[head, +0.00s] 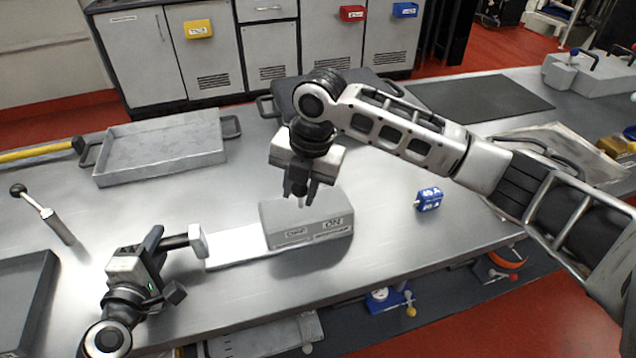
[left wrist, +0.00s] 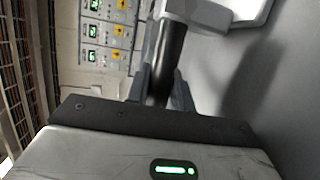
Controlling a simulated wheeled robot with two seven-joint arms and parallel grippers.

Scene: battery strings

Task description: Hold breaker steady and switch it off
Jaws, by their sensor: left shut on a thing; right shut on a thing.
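The breaker (head: 305,228) is a grey box on the bench, marked OFF on the left and ON on the right of its front. A pale base plate (head: 235,248) runs left from it to an upright block with a dark bar handle (left wrist: 166,58). My left gripper (head: 166,264) is shut on this handle at the left end of the plate; the left wrist view shows its fingers on both sides of the bar. My right gripper (head: 300,188) points down over the breaker's top, shut on the breaker's lever, which its fingers mostly hide.
A small blue block (head: 428,199) lies right of the breaker. A grey tray (head: 165,150) stands behind left, a dark case (head: 355,80) behind the right arm. A knobbed lever (head: 48,213) and a dark tray (head: 25,300) are at left. Bench between breaker and blue block is clear.

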